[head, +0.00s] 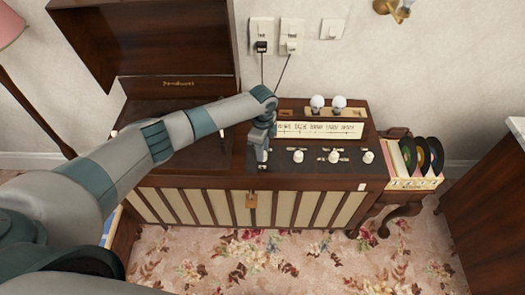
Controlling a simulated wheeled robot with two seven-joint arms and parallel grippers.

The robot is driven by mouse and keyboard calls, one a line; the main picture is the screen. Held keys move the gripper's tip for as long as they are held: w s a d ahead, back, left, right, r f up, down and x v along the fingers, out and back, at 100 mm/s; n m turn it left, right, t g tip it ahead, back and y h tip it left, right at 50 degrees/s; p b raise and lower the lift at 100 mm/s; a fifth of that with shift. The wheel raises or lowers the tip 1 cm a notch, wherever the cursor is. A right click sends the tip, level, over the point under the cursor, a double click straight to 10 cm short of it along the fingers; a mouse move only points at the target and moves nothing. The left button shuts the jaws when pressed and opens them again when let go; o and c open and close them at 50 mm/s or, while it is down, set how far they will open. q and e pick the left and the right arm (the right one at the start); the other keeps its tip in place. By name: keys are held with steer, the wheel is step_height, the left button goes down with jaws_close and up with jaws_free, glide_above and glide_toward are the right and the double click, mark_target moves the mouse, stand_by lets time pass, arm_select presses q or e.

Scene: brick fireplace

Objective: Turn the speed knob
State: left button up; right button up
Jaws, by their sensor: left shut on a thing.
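A wooden radio-record console (350,187) stands against the wall. Its dark control panel has a row of pale knobs: one left of centre (298,156), one in the middle (333,156) and one at the right (368,157). My left gripper (262,163) points down at the left end of this row and is shut on a knob there. The gripper hides that knob almost fully. I cannot read which knob is marked for speed. My right gripper is not in view.
The console's lid (150,40) stands open at the left, over the turntable bay. Two white bulb-like knobs (317,103) rise behind the dial strip (318,130). A record rack (415,183) stands at the right. Cords hang from wall outlets (290,35).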

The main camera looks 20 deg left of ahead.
arm_select(q)
steer(key=shift+m, duration=0.4)
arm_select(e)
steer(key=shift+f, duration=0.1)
arm_select(q)
steer(key=o, duration=1)
steer(key=shift+o, duration=0.2)
steer(key=shift+r, duration=0.1)
step_height(320, 180, up, 17)
steer(key=b, duration=0.3)
steer(key=shift+r, duration=0.15)
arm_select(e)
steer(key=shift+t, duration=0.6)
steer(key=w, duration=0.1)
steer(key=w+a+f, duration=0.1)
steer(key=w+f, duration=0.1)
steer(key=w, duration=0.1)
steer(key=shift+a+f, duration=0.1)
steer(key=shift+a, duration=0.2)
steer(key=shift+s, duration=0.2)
